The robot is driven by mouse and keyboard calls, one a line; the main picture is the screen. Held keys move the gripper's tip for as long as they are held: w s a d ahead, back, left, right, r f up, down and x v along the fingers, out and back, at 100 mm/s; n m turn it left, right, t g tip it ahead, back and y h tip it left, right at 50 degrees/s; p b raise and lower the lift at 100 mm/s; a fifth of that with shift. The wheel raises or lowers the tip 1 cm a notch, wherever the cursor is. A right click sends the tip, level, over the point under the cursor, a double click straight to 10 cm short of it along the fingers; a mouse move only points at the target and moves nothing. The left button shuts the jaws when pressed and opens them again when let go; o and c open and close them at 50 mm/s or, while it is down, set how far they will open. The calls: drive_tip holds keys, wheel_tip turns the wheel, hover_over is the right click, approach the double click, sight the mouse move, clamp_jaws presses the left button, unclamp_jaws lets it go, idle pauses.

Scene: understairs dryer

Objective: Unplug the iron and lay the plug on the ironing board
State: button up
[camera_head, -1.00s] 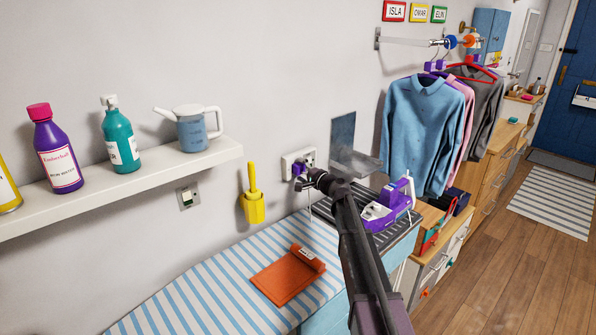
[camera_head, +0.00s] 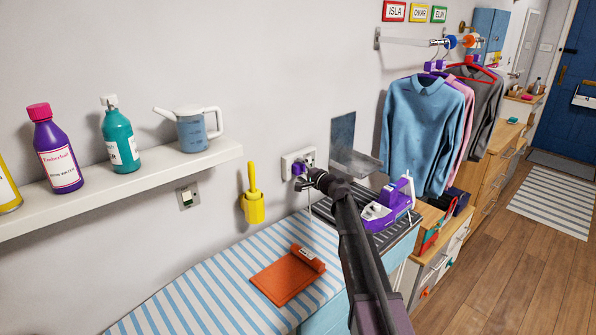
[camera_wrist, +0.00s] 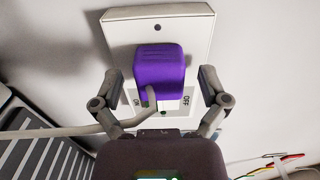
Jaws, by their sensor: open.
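The purple plug (camera_wrist: 160,70) sits in the white wall socket (camera_wrist: 193,30), with its grey cord running down and to the left in the wrist view. In the head view the plug (camera_head: 299,169) is at the socket (camera_head: 308,155), partly hidden by my arm. My gripper (camera_wrist: 160,88) is open, one finger on each side of the plug, with gaps showing on both sides. The purple and white iron (camera_head: 388,207) stands on the dark ribbed rest at the right end of the ironing board (camera_head: 215,285), which has blue and white stripes.
A yellow holder (camera_head: 252,203) hangs on the wall left of the socket. A metal plate (camera_head: 343,140) with a ledge is right of it. A shelf with bottles (camera_head: 120,140) is at left.

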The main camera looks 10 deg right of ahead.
sight(302, 170)
clamp_jaws()
drive_tip(key=shift+s+d, duration=0.15)
drive_tip(key=shift+v, duration=1.9)
drive_tip(key=shift+v, duration=0.95)
drive_tip(key=shift+s, duration=0.1)
